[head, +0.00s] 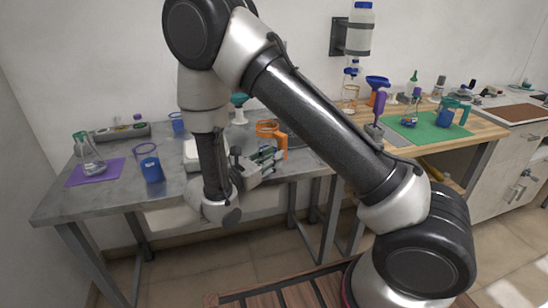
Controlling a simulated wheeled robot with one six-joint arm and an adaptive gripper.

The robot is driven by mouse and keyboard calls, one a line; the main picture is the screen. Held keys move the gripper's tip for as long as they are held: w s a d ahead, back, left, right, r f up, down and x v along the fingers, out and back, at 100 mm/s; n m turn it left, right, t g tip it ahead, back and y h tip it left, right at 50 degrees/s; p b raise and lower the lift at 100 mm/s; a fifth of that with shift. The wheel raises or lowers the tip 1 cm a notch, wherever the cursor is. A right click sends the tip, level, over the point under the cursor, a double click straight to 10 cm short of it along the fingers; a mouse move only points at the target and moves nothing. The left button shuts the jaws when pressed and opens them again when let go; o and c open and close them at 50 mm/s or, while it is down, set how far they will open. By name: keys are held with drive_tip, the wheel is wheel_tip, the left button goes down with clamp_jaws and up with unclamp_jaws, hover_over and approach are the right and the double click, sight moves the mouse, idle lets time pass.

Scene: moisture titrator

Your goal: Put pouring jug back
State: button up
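My gripper (272,158) is at the front edge of the grey table (110,200), pointing right. An orange-handled jug (268,131) stands upright right behind its fingers. The fingertips are close to the jug's handle, but I cannot tell whether they touch it or are open or shut. Other jug-like vessels are in view: a teal-handled one with blue (447,115) on the green mat, and a blue cup (152,169) by a purple ring at left. Which one is the pouring jug is not clear from this view.
A flask (88,153) stands on a purple mat (108,174) at left. A wooden-topped bench (480,130) with a green mat (420,130) is at right. A bottle (358,35) hangs on a wall bracket above. My arm hides part of the tables' middle.

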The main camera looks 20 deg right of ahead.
drive_tip(key=shift+v, duration=1.35)
drive_tip(key=v, duration=1.2)
drive_tip(key=s+d+f+m+g, duration=0.2)
drive_tip(key=s+d+f+g, duration=0.2)
drive_tip(key=s+d+r+m+y, duration=0.6)
drive_tip(key=d+r+m+y, duration=0.1)
drive_tip(key=d+r+m, duration=0.4)
drive_tip(key=s+d+r+m+y, duration=0.7)
drive_tip(key=d+r+m, duration=0.4)
drive_tip(key=d+r, duration=0.2)
drive_tip(key=shift+s+d+g+y, duration=0.3)
drive_tip(key=shift+d+y, duration=0.2)
drive_tip(key=shift+y, duration=0.3)
